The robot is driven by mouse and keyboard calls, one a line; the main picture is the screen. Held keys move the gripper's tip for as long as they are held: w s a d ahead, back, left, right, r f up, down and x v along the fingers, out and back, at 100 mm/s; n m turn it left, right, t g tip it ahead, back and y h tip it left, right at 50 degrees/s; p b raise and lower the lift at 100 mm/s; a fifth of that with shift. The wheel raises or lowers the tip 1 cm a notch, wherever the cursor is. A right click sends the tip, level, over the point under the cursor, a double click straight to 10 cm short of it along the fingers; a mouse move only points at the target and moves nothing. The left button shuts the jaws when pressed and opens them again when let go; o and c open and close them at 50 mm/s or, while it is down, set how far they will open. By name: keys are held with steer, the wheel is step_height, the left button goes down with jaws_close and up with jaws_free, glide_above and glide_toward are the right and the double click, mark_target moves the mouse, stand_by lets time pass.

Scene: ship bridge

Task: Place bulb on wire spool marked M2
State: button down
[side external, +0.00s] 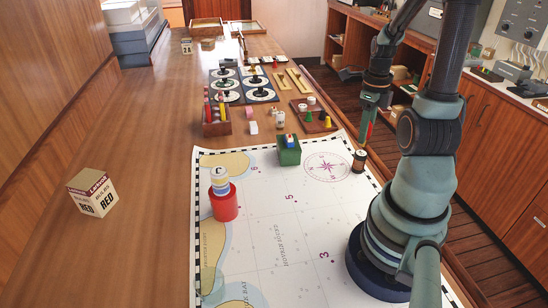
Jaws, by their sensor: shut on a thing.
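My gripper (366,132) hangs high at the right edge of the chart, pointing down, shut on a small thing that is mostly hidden. A sliver of red shows at the fingers; I take it for the bulb, but its shape is not clear. Below the gripper, a small dark spool with a pale band (359,161) stands upright on the chart's right edge, clear of the fingers. Its marking is too small to read, so I cannot tell whether it is M2.
A red cylinder (226,206) with a striped, pale-topped piece stands on the chart (270,250). A green box (289,155) holds small items. A bulb carton (92,194) sits at left. Racks and trays fill the table's far part. The chart's middle is clear.

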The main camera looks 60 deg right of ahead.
steer(key=shift+f, duration=1.25)
steer(key=shift+f, duration=0.1)
steer(key=c, duration=0.6)
jaws_free()
